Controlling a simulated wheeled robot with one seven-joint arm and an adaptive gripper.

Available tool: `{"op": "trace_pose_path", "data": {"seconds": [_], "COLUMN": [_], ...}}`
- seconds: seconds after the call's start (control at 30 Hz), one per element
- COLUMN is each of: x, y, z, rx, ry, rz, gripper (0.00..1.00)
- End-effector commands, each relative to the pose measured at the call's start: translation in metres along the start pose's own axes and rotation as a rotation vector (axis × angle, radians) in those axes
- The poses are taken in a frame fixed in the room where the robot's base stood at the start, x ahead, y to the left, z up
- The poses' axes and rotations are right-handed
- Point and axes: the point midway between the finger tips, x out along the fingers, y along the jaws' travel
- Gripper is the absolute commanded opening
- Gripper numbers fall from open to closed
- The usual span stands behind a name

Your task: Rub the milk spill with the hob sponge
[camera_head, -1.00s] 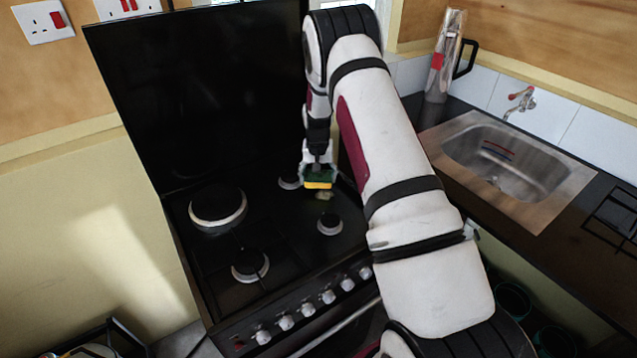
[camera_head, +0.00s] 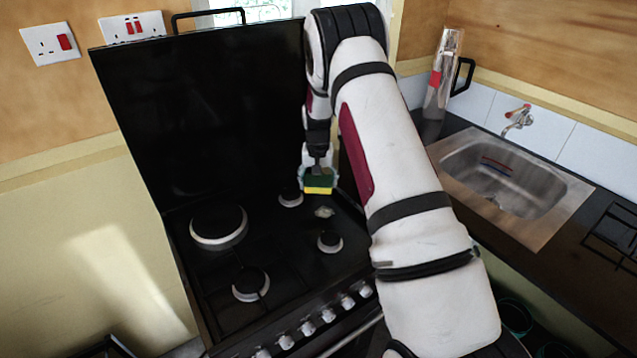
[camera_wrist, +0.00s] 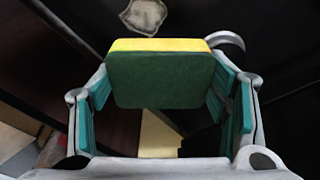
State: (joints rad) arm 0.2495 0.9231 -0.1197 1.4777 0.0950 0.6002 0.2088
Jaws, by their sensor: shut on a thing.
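The hob sponge (camera_head: 320,182), green on one face and yellow on the other, is between the fingers of my gripper (camera_head: 319,174). In the wrist view the sponge (camera_wrist: 160,80) sits upright between the teal finger pads of my gripper (camera_wrist: 168,100). The milk spill (camera_head: 324,212) is a small pale patch on the black hob, just in front of and below the sponge in the head view. In the wrist view the spill (camera_wrist: 143,16) lies beyond the sponge's yellow edge. The sponge appears held above the hob, apart from the spill.
The black hob has several burners, with one burner (camera_head: 330,241) close to the spill and another (camera_head: 291,197) left of the sponge. The raised black lid (camera_head: 200,110) stands behind. A sink (camera_head: 510,183) and a shiny flask (camera_head: 442,80) are on the right counter.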

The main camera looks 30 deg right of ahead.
Motion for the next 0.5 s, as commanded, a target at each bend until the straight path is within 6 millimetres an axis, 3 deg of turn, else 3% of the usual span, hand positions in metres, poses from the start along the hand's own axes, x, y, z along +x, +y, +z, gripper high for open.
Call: {"op": "trace_pose_path", "data": {"seconds": [0.5], "x": [0.0039], "y": [-0.001], "z": [-0.0009], "rx": [0.002], "ry": [0.001], "rz": [-0.001], "gripper": [0.39]}}
